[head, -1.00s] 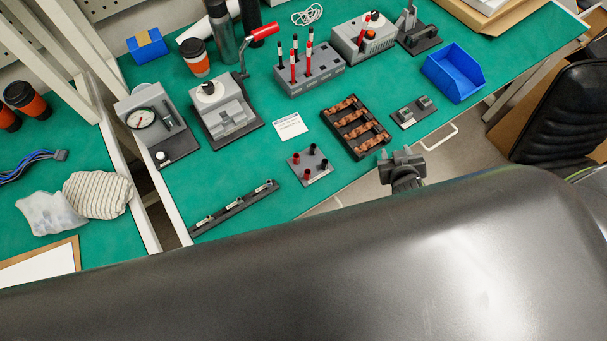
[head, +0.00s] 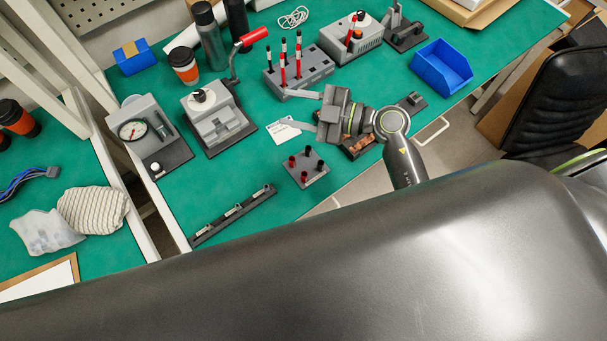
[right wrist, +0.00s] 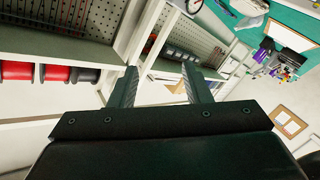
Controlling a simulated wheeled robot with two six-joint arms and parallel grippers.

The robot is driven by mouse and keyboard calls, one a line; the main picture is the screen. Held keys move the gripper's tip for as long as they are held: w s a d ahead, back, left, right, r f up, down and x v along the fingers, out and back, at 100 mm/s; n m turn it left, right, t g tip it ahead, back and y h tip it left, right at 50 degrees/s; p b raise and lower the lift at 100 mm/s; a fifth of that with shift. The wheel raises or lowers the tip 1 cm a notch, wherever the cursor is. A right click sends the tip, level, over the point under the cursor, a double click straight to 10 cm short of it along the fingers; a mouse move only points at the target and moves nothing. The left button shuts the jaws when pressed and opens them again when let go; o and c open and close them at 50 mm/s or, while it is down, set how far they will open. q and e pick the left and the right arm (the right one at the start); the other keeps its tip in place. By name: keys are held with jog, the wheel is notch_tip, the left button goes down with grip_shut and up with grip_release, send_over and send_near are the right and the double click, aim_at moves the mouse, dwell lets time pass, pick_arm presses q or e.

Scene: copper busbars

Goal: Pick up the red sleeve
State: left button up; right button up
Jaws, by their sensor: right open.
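Small red sleeves (head: 291,161) stand with black ones on a small grey plate (head: 305,169) near the front edge of the green table. My right gripper (head: 278,118) is open and empty above the table, behind the plate, with its fingers pointing left in the head view. In the right wrist view its two fingers (right wrist: 160,84) are spread with nothing between them. That view faces shelves, and the sleeves do not show there. My left gripper is not in view.
The busbar rack (head: 362,146) is partly hidden by my right gripper. A grey block with red and black tools (head: 300,75) stands behind it. A press (head: 215,118), gauge unit (head: 148,135), dark rail (head: 232,214) and blue bin (head: 442,68) are around.

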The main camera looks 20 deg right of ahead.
jog(key=s+d+f+m+g+h, duration=0.2)
jog(key=s+d+f+g+h, duration=0.45)
jog(key=g+h, duration=0.3)
jog(key=p, duration=0.1)
send_near(300, 180)
jog(key=shift+s+a+f+t, duration=0.3)
jog(key=shift+a+t, duration=0.15)
jog(key=shift+a, duration=0.05)
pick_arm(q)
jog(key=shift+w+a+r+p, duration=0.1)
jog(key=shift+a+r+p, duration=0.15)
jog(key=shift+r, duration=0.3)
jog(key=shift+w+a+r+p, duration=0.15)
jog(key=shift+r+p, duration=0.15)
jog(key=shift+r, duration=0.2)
pick_arm(e)
jog(key=shift+d+x, duration=0.15)
jog(key=shift+x, duration=1.2)
jog(key=shift+d+x, duration=0.15)
jog(key=shift+x, duration=1.2)
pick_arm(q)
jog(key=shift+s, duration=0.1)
pick_arm(e)
jog(key=shift+s+f, duration=0.15)
jog(key=c, duration=0.7)
